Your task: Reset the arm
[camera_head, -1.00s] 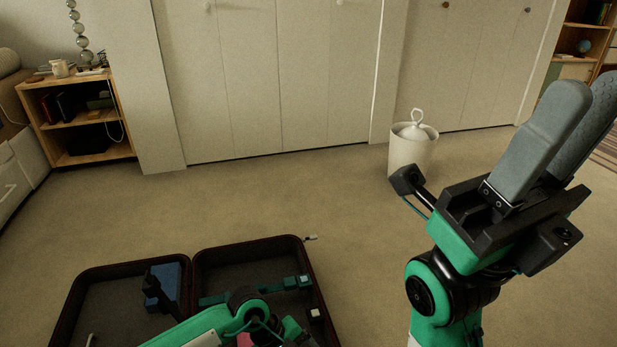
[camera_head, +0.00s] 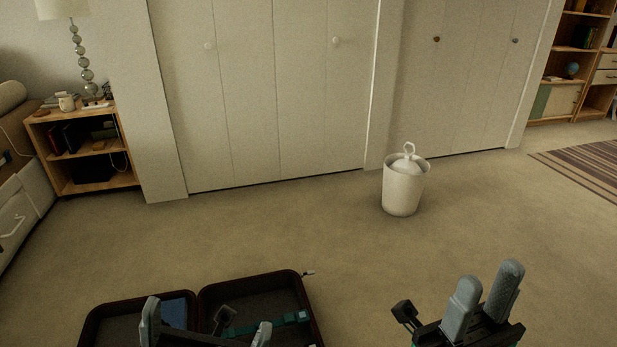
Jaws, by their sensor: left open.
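My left gripper (camera_head: 206,328) is low in the head view, in front of the suitcase. Its two grey fingers stand wide apart with nothing seen between them. My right gripper (camera_head: 489,277) is at the lower right, fingers pointing up, over bare carpet. Its fingers are close together and seen at a slant, so I cannot tell if they are shut; nothing shows in them. The open dark suitcase (camera_head: 252,281) lies on the floor at the bottom left. A blue item (camera_head: 174,312) and a teal item (camera_head: 300,316) show in it; its near part is out of frame.
A white bin (camera_head: 403,192) with a ring-topped lid stands on the carpet right of centre. A wooden shelf unit (camera_head: 88,150) stands at the left and closet doors (camera_head: 265,100) at the back. The carpet between is clear.

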